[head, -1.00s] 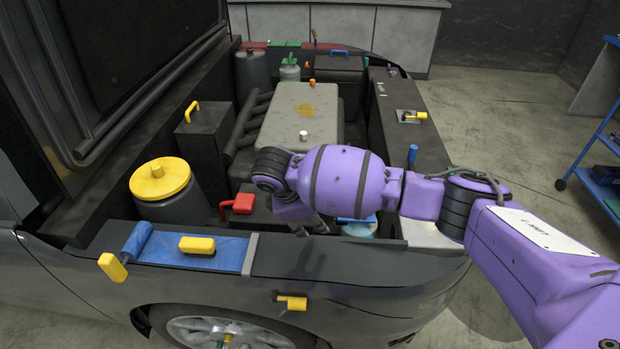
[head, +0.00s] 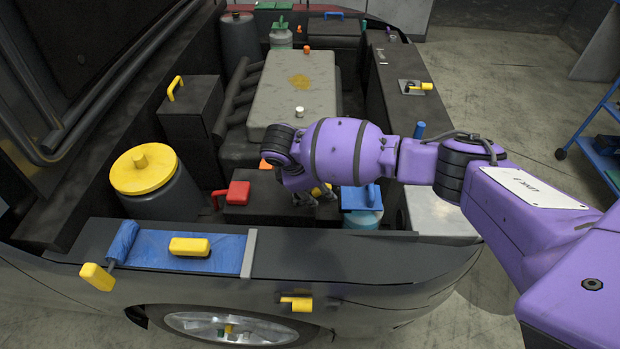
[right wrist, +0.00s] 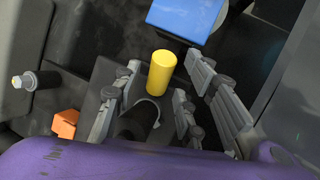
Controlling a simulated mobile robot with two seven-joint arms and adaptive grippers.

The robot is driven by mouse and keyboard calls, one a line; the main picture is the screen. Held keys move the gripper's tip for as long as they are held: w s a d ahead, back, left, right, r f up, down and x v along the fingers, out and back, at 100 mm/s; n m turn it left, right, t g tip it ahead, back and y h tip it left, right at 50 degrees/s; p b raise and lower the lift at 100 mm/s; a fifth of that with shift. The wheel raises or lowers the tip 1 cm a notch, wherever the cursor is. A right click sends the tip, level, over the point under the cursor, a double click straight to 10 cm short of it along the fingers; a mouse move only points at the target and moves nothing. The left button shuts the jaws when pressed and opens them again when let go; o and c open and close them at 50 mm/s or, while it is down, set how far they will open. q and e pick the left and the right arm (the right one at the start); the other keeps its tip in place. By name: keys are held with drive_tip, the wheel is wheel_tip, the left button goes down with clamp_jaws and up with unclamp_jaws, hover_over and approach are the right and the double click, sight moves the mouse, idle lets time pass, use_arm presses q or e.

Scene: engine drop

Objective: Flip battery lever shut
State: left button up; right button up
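A yellow-ended lever (head: 321,189) sits on the dark box (head: 262,204) near the front of the engine bay, partly hidden by my right gripper. In the right wrist view its yellow cylinder (right wrist: 160,72) lies between my spread fingers, with a dark cylindrical part just below it. My right gripper (head: 315,198) is open over it; contact cannot be told. A red handle (head: 236,193) stands on the same dark box, left of the gripper. I cannot tell which of the two is the battery lever. My left gripper is not in view.
A blue-topped reservoir (head: 361,200) stands just right of the gripper. An orange piece (head: 265,164) is at its left. A yellow-capped tank (head: 142,171) and the fender with a blue cover (head: 216,252) lie left and in front. A grey engine cover (head: 291,88) is behind.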

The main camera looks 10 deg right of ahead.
drive_tip(key=shift+d+f, duration=0.1)
drive_tip(key=shift+f, duration=0.05)
drive_tip(key=shift+c, duration=0.4)
clamp_jaws()
